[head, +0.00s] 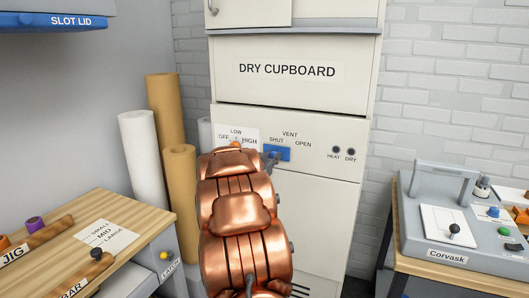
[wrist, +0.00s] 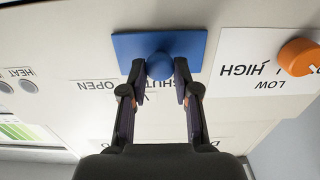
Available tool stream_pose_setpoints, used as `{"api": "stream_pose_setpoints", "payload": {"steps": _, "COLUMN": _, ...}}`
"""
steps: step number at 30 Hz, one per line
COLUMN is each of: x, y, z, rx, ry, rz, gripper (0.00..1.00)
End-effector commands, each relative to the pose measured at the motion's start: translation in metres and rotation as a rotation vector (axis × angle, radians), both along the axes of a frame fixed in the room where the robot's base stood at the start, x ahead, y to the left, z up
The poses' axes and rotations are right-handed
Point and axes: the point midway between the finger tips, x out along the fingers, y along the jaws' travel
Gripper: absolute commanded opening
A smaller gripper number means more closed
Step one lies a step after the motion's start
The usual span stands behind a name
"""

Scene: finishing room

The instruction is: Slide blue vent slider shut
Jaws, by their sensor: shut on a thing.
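The blue vent slider (head: 283,153) is on the front of the dry cupboard (head: 318,188), under the SHUT label and left of the OPEN label. In the wrist view, which is upside down, it is a flat blue plate (wrist: 196,47) with a round blue knob (wrist: 159,66). My gripper (wrist: 159,83) has one finger on each side of the knob and is shut on it. In the head view my copper arm hides most of the gripper and the panel below the slider.
An orange dial (wrist: 299,57) sits beside the slider, by the LOW and HIGH labels. HEAT and DRY lights (head: 343,152) are on the panel's right. A wooden bench (head: 140,217) stands at left and a grey machine (head: 450,240) at right. Rolls (head: 143,160) lean behind.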

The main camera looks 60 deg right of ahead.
Motion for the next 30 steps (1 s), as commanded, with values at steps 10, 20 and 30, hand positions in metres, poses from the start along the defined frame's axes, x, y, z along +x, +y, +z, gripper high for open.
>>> {"api": "stream_pose_setpoints", "payload": {"steps": 10, "x": -0.0022, "y": -0.0045, "z": 0.0012, "rx": -0.004, "ry": 0.0, "rz": -0.012, "gripper": 0.0}}
{"api": "stream_pose_setpoints", "payload": {"steps": 20, "x": -0.0015, "y": -0.004, "z": 0.0008, "rx": -0.003, "ry": 0.001, "rz": -0.011, "gripper": 0.54}}
{"api": "stream_pose_setpoints", "payload": {"steps": 30, "x": -0.0027, "y": -0.003, "z": 0.0004, "rx": -0.002, "ry": 0.001, "rz": -0.013, "gripper": 0.54}}
